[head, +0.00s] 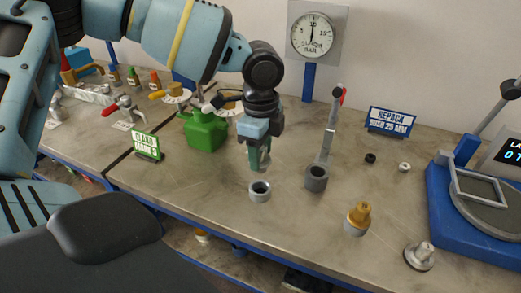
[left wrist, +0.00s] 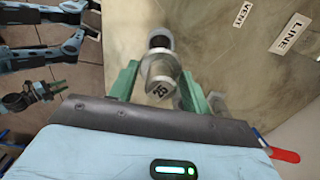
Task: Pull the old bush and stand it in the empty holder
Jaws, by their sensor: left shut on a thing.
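My left gripper (head: 259,164) is shut on a grey metal bush (left wrist: 161,84) marked 25, which sits between the green fingers in the left wrist view. In the head view the fingers mostly hide the bush. A short grey holder (head: 260,193) with a dark open bore stands on the bench just below the fingertips. A holder rim with a dark bore (left wrist: 160,41) shows just beyond the bush in the wrist view. A brass bush (head: 358,215) stands in another grey holder to the right. My right gripper is not in view.
A grey cylinder (head: 316,180) with an upright lever stands right of the gripper. A steel flanged piece (head: 420,255) is at front right, near a blue scale (head: 450,228). A green can (head: 206,131) stands behind left. A black ring (head: 370,158) and pale nut (head: 404,167) lie behind.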

